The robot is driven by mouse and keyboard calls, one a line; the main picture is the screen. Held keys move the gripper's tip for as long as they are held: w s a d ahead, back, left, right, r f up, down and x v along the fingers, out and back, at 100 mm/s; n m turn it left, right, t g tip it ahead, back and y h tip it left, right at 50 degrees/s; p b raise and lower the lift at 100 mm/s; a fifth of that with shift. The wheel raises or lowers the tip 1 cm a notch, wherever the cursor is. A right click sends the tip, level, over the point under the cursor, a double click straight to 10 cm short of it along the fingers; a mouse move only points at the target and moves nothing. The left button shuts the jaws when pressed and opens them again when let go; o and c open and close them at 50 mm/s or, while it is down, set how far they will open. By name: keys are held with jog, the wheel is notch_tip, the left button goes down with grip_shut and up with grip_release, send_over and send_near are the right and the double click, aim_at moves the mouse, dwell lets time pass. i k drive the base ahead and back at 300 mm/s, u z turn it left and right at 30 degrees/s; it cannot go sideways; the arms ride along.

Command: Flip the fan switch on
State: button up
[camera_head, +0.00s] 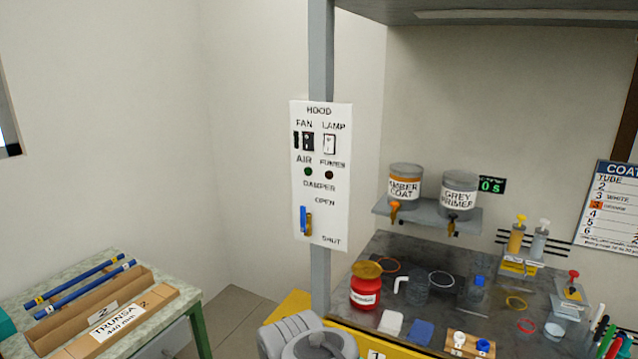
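The white HOOD panel (322,185) is fixed to a grey post, left of the hood bench. Under the label FAN is a dark rocker switch (308,141); which way it is tipped is too small to tell. A white LAMP switch (329,144) sits just right of it. Below them are a dark green AIR light (308,171) and a dark red FUMES light (329,174). Lower down is the damper with a blue handle (303,218) between OPEN and SHUT. My gripper is not in view; a grey part of my arm shows at the bottom edge.
The bench (390,250) right of the post holds a red jar (365,291), bottles and small parts. Two paint cans stand on a shelf (428,214) above it. A green table (185,300) with blue rods and a cardboard box is at lower left. Space before the panel looks clear.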

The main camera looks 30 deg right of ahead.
aim_at(307, 146)
jog(key=u, duration=0.35)
jog(key=k, duration=0.9)
jog(key=u, duration=0.65)
jog(key=k, duration=0.45)
jog(key=z, duration=0.5)
jog(key=i, duration=0.65)
jog(key=z, duration=0.55)
jog(key=i, duration=0.7)
jog(key=u, duration=0.85)
jog(key=i, duration=0.45)
jog(key=u, duration=0.6)
